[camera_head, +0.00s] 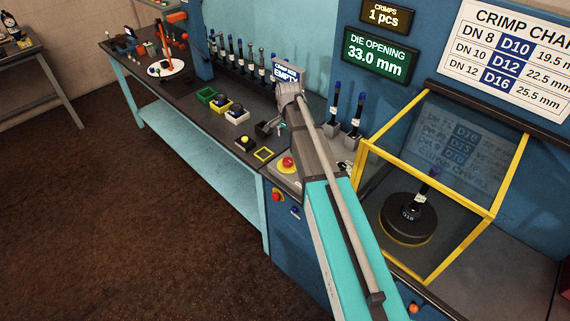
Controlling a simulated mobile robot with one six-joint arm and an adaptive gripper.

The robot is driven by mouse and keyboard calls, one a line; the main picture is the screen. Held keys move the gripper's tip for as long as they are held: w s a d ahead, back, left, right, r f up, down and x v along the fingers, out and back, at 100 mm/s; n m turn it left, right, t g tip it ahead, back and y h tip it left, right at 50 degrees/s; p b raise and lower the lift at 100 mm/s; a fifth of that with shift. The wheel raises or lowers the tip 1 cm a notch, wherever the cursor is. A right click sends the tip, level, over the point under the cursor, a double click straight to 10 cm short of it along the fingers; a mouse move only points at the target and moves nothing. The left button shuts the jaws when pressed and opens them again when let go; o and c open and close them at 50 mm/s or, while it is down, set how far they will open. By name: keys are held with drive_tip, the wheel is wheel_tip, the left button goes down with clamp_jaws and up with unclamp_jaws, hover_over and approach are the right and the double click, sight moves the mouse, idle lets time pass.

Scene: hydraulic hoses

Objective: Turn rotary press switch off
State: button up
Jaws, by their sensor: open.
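My gripper (268,129) is open and hangs above the bench, up and left of these controls and touching neither. My arm reaches over the bench from the lower right and covers part of the panel's right side.
A yellow-framed clear guard (430,185) encloses a black die (408,217) at right. A green display (376,56) reads 33.0 mm. Upright hoses line the bench back. The floor at left is clear.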

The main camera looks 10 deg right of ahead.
sight(288, 160)
drive_tip(key=shift+f+b, duration=5.45)
drive_tip(key=shift+f, duration=0.25)
